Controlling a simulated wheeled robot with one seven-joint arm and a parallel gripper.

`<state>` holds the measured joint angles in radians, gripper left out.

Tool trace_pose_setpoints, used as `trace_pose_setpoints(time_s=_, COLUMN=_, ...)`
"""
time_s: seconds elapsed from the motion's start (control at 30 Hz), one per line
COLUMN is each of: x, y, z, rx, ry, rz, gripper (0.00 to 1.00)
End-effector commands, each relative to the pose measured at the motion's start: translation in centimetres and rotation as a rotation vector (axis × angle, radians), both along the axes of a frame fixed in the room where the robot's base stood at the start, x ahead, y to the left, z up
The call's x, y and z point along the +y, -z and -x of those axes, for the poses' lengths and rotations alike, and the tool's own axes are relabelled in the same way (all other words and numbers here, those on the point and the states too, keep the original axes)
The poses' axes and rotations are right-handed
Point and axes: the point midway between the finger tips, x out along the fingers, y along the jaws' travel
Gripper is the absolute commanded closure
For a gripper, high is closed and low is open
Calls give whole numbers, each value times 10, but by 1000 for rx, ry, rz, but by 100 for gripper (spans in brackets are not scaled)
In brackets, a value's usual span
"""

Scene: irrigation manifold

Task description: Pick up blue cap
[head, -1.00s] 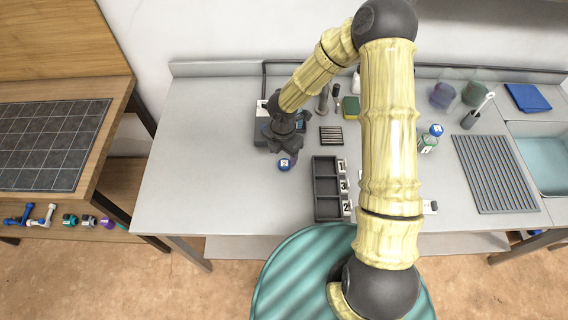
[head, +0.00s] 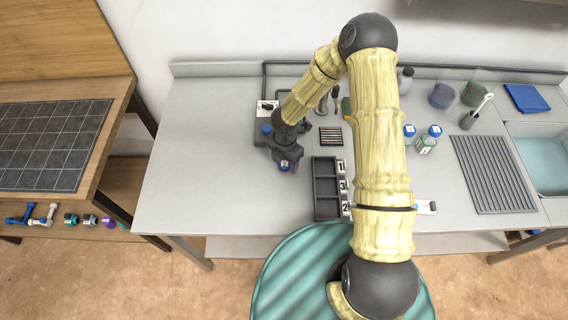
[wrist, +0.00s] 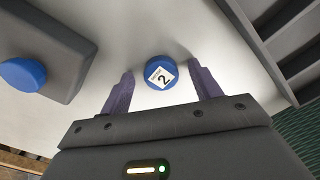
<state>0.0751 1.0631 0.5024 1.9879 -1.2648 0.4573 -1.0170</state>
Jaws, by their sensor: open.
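A round blue cap with a white label marked 2 (wrist: 160,72) sits on the grey worktop. In the wrist view it lies between the tips of my gripper's two purple-grey fingers, with gaps on both sides. In the head view the cap (head: 284,166) shows just below my gripper (head: 288,158), partly covered by it. My gripper is open and holds nothing. A second blue cap or knob (wrist: 22,74) is on a dark grey block at the left of the wrist view. It also shows in the head view (head: 266,129), left of my wrist.
A dark three-compartment tray (head: 326,212) with number labels stands right of my gripper. A small slotted dark block (head: 330,136) is behind it. Blue-capped bottles (head: 427,143) and a ribbed drain mat (head: 494,172) are further right. The worktop (head: 200,160) at left is clear.

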Motion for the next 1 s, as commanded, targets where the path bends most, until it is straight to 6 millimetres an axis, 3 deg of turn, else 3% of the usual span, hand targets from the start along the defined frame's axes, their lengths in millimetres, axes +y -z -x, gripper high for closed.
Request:
trace_pose_setpoints(time_s=0.2, x=1, y=0, z=0, rx=0, ry=-1, rz=0, gripper=37)
trace_pose_setpoints(time_s=0.47, x=-4, y=0, z=-1, rx=0, ry=9, rz=0, gripper=84)
trace_pose_setpoints(time_s=0.8, x=0, y=-1, z=0, rx=0, ry=0, rz=0, gripper=85)
trace_pose_setpoints(time_s=1.0, x=1, y=-18, z=0, rx=-3, ry=-1, rz=0, gripper=85)
